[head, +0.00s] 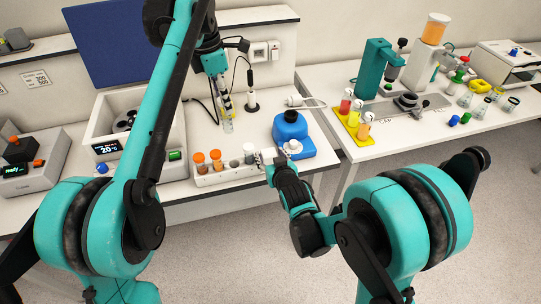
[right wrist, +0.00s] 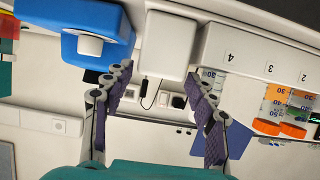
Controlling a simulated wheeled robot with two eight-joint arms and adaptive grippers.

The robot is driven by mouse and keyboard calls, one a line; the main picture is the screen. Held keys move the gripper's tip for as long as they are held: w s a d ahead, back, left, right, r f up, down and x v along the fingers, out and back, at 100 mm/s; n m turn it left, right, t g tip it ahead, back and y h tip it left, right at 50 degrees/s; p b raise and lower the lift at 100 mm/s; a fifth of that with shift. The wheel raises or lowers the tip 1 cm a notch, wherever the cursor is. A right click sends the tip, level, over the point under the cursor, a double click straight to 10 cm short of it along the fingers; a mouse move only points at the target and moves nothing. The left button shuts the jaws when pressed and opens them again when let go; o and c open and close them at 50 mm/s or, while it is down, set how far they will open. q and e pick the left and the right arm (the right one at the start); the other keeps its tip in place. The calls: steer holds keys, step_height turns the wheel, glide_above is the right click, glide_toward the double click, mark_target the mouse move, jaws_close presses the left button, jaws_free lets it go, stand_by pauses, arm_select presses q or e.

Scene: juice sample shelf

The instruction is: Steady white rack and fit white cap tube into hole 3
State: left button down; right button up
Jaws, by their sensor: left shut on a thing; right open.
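The white rack (head: 225,178) stands near the front edge of the middle bench. Two orange-capped tubes (head: 207,160) are at its left and a grey-capped tube (head: 249,152) toward its right. In the right wrist view the rack (right wrist: 250,50) shows numbers 4, 3 and 2. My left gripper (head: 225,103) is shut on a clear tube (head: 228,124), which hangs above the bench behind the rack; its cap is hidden. My right gripper (head: 270,162) is open at the rack's right end. In the right wrist view its fingers (right wrist: 162,80) lie either side of a white block (right wrist: 165,45).
A blue device (head: 291,130) stands just right of the rack. A white box with a display (head: 110,130) is at its left. The right bench holds a yellow tray (head: 353,125) with bottles and several small flasks. A floor gap separates the benches.

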steer(key=c, duration=1.2)
arm_select(q)
step_height(320, 180, down, 14)
steer(key=shift+r, duration=0.2)
